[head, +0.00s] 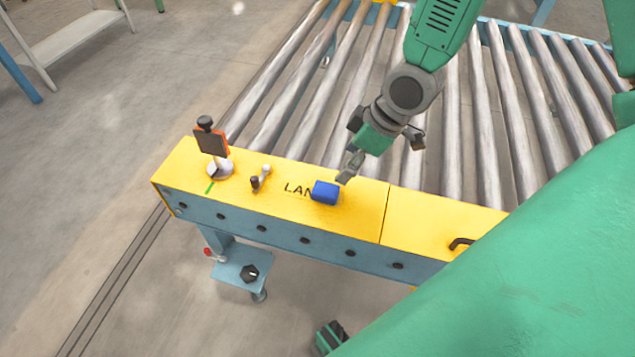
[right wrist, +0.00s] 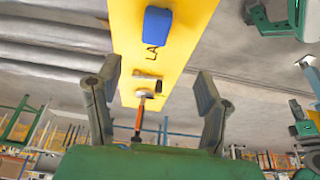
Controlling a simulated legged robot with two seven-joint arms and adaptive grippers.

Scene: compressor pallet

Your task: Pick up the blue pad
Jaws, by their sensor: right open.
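The blue pad (head: 325,192) is a small block lying on the yellow top (head: 360,217) of the conveyor's side beam, covering the end of black lettering. In the right wrist view the blue pad (right wrist: 157,26) is at the top, above the space between the fingers. My right gripper (head: 352,165) is open and empty, with a fingertip just up and right of the pad in the head view. Both its fingers (right wrist: 155,88) show spread apart in the right wrist view, and no contact with the pad shows. My left gripper is not in view.
Left of the pad are a small lever (head: 261,178) and an upright orange-and-black piece (head: 212,142) on a round base. A dark handle (head: 461,243) is at the beam's right. Metal rollers (head: 300,110) lie behind; a blue bracket with a knob (head: 250,273) hangs in front.

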